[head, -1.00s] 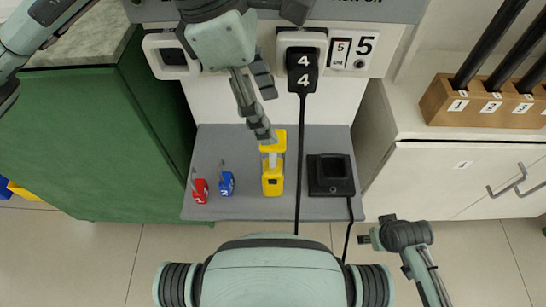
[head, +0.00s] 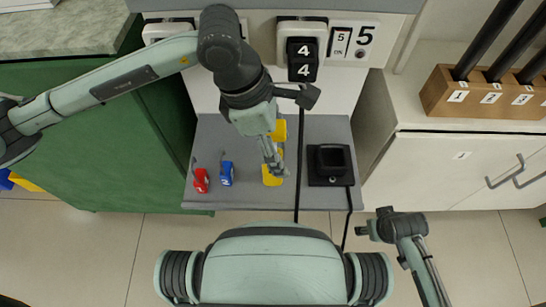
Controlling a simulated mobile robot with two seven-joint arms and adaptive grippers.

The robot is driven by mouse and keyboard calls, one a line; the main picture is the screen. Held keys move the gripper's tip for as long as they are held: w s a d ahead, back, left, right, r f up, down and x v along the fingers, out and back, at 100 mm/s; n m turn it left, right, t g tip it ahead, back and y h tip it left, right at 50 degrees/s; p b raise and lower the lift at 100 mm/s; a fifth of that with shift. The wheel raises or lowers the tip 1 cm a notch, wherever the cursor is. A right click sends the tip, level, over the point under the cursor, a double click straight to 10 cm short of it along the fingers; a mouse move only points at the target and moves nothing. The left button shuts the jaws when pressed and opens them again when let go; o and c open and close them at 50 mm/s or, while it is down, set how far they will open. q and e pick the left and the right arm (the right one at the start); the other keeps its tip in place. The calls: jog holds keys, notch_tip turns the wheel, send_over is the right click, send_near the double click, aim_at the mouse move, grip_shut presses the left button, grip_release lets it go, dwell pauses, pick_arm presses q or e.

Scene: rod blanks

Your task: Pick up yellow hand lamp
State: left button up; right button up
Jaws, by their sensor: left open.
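The yellow hand lamp (head: 269,178) is on the grey shelf (head: 324,197) in the head view. Its top and base show, and my left gripper hides much of its middle. My left gripper (head: 275,168) is open and comes down over the lamp from above. I cannot tell whether its fingers touch the lamp or are around it. Part of my right arm shows at the lower right, with its end (head: 364,231) in front of the shelf. I cannot tell how that gripper's fingers stand.
A red padlock (head: 200,182) and a blue padlock (head: 227,175) are left of the lamp. A black charging base (head: 331,163) is to its right, with a black cable between. A black plug marked 4 (head: 302,60) is behind. A green cabinet (head: 90,140) bounds the left.

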pick_arm(q)
jog(key=c, duration=0.4)
grip_shut()
jog(key=shift+r, duration=0.1)
dwell(0.3)
